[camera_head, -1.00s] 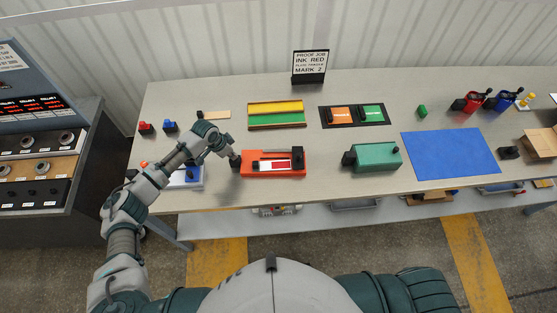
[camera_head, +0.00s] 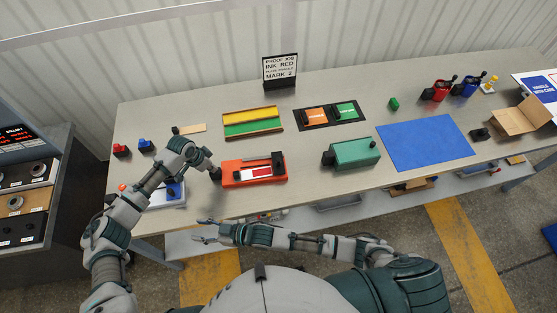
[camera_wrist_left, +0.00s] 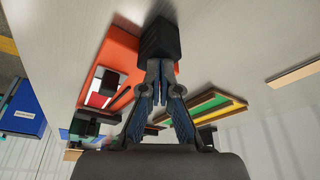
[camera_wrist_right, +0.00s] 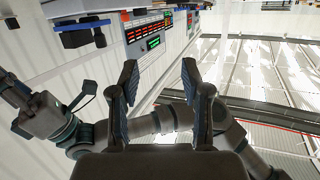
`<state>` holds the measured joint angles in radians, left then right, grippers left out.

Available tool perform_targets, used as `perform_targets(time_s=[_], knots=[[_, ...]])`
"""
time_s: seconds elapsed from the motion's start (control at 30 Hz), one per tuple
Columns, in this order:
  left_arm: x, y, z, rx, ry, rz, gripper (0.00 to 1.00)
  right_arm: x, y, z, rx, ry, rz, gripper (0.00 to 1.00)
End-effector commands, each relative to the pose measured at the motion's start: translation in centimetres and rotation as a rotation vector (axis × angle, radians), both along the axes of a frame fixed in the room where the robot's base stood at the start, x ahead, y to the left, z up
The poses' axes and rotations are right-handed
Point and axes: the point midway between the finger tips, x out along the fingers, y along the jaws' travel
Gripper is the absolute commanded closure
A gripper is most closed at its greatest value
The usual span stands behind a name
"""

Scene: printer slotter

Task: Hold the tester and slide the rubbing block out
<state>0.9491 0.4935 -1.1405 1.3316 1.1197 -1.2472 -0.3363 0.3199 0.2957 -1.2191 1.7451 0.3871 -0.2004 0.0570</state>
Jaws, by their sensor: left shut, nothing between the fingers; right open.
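The orange-red tester (camera_head: 240,180) lies on the bench, with a red and white strip (camera_head: 262,171) in its top. A black block (camera_head: 278,161), possibly the rubbing block, sits at its right end. My left gripper (camera_head: 214,172) is at the tester's left end. In the left wrist view, the left gripper (camera_wrist_left: 160,92) is shut and empty, its tips close to a black end piece (camera_wrist_left: 160,40) beside the orange body; I cannot tell whether they touch. My right gripper (camera_head: 202,231) is open and empty in front of the bench edge; it also shows in the right wrist view (camera_wrist_right: 160,85).
A green device (camera_head: 353,154) stands right of the tester, with a blue mat (camera_head: 424,147) beyond it. A yellow and green tray (camera_head: 253,122) and a black pad holder (camera_head: 331,127) lie behind. The bench between tester and green device is clear.

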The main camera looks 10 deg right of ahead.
Motion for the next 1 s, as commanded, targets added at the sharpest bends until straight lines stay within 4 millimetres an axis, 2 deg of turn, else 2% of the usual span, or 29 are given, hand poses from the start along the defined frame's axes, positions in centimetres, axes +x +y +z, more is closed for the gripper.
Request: perform_targets(time_s=[0.03, 0.1, 0.17, 0.2, 0.3, 0.47, 0.53, 0.57, 0.6, 0.73, 0.83, 0.93, 1.0], knots=[[-0.4, 0.1, -0.6, 0.007, 0.012, 0.0, 1.0, 0.3, 1.7, 4.5, 0.111, -0.066, 0.022, 0.53], [-0.4, 0.1, -0.7, 0.007, 0.012, 0.0, 1.0, 0.5, 3.1, 10.6, 0.262, -0.154, 0.044, 0.53], [-0.4, 0.1, -0.7, 0.007, 0.012, 0.0, 1.0, 0.3, 3.8, 15.0, 0.375, -0.22, 0.057, 0.53], [-0.4, 0.2, -0.7, 0.007, 0.012, 0.0, 1.0, 0.1, 4.0, 17.9, 0.447, -0.262, 0.065, 0.53], [-0.4, 0.2, -0.7, 0.008, 0.013, 0.0, 1.0, -0.5, 3.9, 23.8, 0.603, -0.347, 0.077, 0.53], [-0.5, 0.2, -0.7, 0.008, 0.013, 0.0, 1.0, -1.5, 2.8, 32.1, 0.822, -0.475, 0.082, 0.53], [-0.5, 0.2, -0.7, 0.008, 0.013, 0.0, 1.0, -0.8, 2.0, 35.5, 0.891, -0.536, 0.066, 0.53], [-0.5, 0.2, -0.7, 0.008, 0.013, 0.0, 1.0, 0.4, 1.8, 36.4, 0.883, -0.562, 0.049, 0.53], [-0.5, 0.2, -0.7, 0.008, 0.013, 0.0, 1.0, 2.8, 1.9, 35.9, 0.822, -0.571, 0.019, 0.53], [-0.5, 0.2, -0.7, 0.009, 0.014, 0.0, 1.0, 9.2, 1.9, 32.8, 0.614, -0.546, -0.062, 0.53], [-0.4, 0.3, -0.7, 0.01, 0.013, 0.0, 1.0, 14.5, 0.9, 29.9, 0.446, -0.504, -0.135, 0.53], [-0.4, 0.3, -0.7, 0.009, 0.012, 0.0, 1.0, 20.4, -1.5, 26.2, 0.262, -0.435, -0.226, 0.53], [-0.5, 0.3, -0.7, 0.01, 0.013, 0.001, 1.0, 24.9, -4.5, 23.3, 0.12, -0.364, -0.306, 0.53]])
